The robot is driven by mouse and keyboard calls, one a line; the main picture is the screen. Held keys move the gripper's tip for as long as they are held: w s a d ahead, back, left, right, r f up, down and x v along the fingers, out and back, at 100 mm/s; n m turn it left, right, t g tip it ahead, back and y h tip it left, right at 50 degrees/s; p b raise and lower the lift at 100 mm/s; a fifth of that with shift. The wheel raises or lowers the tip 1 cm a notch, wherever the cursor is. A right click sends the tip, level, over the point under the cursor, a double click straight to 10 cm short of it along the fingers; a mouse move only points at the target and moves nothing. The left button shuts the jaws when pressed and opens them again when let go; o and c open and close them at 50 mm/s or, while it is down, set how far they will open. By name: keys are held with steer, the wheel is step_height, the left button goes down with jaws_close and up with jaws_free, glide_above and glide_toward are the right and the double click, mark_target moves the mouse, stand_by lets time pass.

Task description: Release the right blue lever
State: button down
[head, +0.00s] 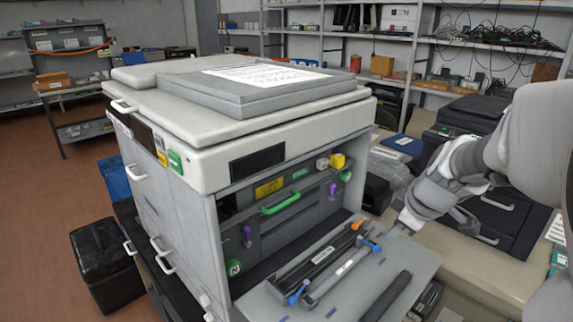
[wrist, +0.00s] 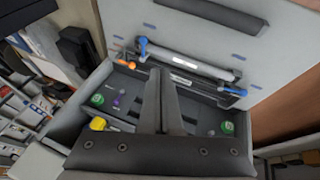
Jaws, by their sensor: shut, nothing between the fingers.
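The right blue lever (head: 371,246) is at the right end of a long dark and grey cartridge unit (head: 335,270) on the lowered front door of the printer. In the wrist view this lever (wrist: 143,47) is at the upper left, standing up beside an orange part (wrist: 131,65). The left blue lever (head: 297,293) is at the near end; the wrist view shows it at right (wrist: 236,92). My gripper (wrist: 161,72) is shut and empty, its tips apart from both levers in the picture. In the head view its end is small beside the right lever.
The printer (head: 185,215) stands open, with a green handle (head: 280,203) and purple knobs inside. A dark bar (head: 387,297) lies on the open door (head: 350,300). A black machine (head: 480,150) stands on the bench at right.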

steer(key=shift+f+n, duration=0.1)
steer(key=shift+n, duration=0.2)
steer(key=shift+w+f, duration=0.1)
steer(key=b+x, duration=0.1)
steer(key=x, duration=0.8)
steer(key=shift+f, duration=0.1)
steer(key=shift+w+d+f, duration=0.35)
steer(key=shift+w+f, duration=0.15)
steer(key=shift+w+d+f, duration=0.3)
steer(key=shift+w+f, duration=0.2)
steer(key=shift+f, duration=0.05)
steer(key=shift+w+d+f, duration=0.35)
steer(key=shift+w+d, duration=0.05)
steer(key=shift+w, duration=0.05)
